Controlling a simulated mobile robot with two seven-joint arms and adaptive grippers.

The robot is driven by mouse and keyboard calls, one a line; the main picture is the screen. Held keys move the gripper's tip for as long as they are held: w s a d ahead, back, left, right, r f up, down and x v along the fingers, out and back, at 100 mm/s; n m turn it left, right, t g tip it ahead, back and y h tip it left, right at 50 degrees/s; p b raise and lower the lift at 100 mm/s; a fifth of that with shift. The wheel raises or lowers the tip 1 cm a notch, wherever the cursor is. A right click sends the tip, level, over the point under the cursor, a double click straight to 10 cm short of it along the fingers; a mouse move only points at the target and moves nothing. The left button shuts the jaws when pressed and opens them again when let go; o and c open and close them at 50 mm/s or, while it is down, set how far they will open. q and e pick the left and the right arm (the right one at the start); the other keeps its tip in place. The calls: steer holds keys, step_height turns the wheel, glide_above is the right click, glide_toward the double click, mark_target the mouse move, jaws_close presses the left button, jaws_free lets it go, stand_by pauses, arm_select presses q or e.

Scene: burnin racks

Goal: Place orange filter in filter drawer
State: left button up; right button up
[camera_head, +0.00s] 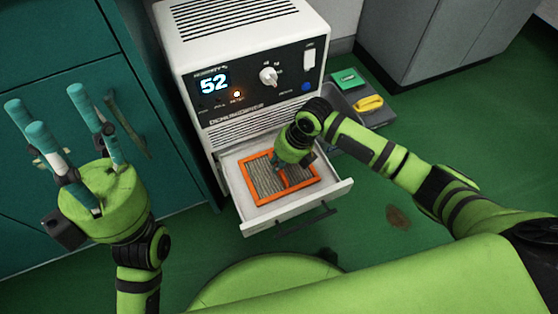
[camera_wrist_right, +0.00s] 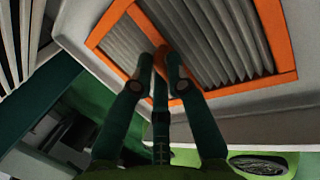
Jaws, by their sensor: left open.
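The orange filter (camera_head: 262,181), an orange frame with grey pleats and a crossbar, lies flat within the outline of the open white filter drawer (camera_head: 258,213) in the head view. Whether it touches the drawer floor is hard to tell. My right gripper (camera_head: 304,166) is over the filter from above, its fingers closed in on the crossbar. In the right wrist view the fingertips (camera_wrist_right: 163,65) straddle the crossbar of the filter (camera_wrist_right: 275,38); the exact contact is partly hidden. My left gripper (camera_head: 62,112) is open and empty at the left, fingers pointing up.
The drawer belongs to a white dehumidifier (camera_head: 245,50) with a display reading 52. A grey tray (camera_head: 352,98) with a green item (camera_head: 345,79) and a yellow item (camera_head: 368,103) sits on the floor to the right. Teal cabinets (camera_head: 60,100) stand left. Green floor is open in front.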

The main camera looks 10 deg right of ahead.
steer(key=shift+o, duration=1.2)
